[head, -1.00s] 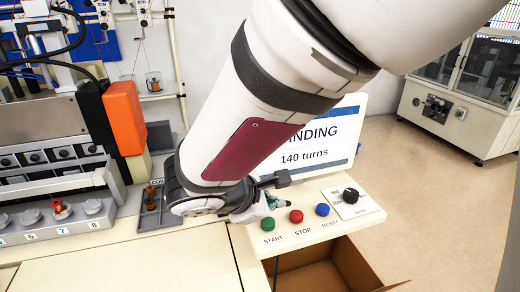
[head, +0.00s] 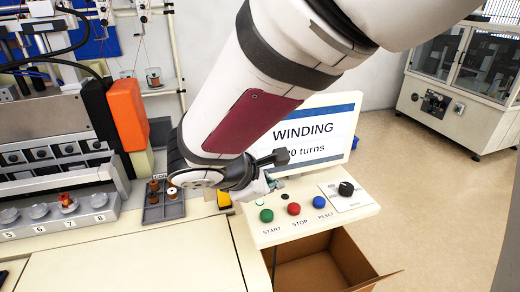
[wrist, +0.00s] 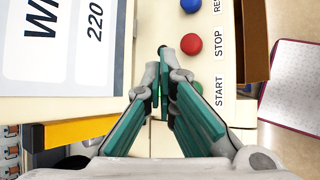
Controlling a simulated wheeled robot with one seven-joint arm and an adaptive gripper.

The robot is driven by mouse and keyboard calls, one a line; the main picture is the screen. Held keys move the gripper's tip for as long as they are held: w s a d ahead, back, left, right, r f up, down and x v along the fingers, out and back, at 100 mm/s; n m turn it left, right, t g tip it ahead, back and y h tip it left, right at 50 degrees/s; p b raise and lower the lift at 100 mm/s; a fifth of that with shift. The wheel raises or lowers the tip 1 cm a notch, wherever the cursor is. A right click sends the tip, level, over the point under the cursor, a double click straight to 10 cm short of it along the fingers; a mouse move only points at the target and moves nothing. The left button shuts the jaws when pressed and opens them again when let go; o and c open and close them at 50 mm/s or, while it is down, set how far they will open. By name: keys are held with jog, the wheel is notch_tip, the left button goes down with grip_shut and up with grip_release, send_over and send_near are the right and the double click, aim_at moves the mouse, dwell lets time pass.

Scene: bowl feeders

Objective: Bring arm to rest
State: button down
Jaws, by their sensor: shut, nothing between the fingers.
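My arm reaches down from the top right of the head view, and my gripper (head: 272,182) hangs above the control panel (head: 330,222), just behind the green START button (head: 266,215). In the wrist view the teal fingers of my gripper (wrist: 163,85) come together at the tips, shut and empty. The red STOP button (head: 294,209) and blue RESET button (head: 320,202) are clear of the gripper. A screen (head: 318,132) reading "WINDING" stands behind, partly covered by my arm.
A grey tray (head: 165,210) with copper-coloured coils stands left of my gripper. A winding machine with an orange block (head: 126,117) and numbered stations fills the left. An open cardboard box (head: 310,272) lies below the panel.

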jog(key=s+d+r+m+g+b, duration=0.1)
jog(key=s+d+r+m, duration=0.1)
jog(key=s+d+m, duration=0.3)
jog(key=s+d+r+m+g, duration=0.1)
jog(key=d+r+m+g, duration=0.2)
jog(key=d, duration=0.4)
jog(key=s+d+r+m+t+y+b, duration=0.1)
jog(key=s+d+r+m+t+y, duration=0.1)
jog(key=s+m+y, duration=0.3)
jog(key=shift+s+d+r+m+y, duration=0.35)
jog(key=shift+s+d+m, duration=0.45)
jog(key=shift+s+m, duration=1.85)
jog(key=shift+w+m, duration=0.55)
dwell(0.9)
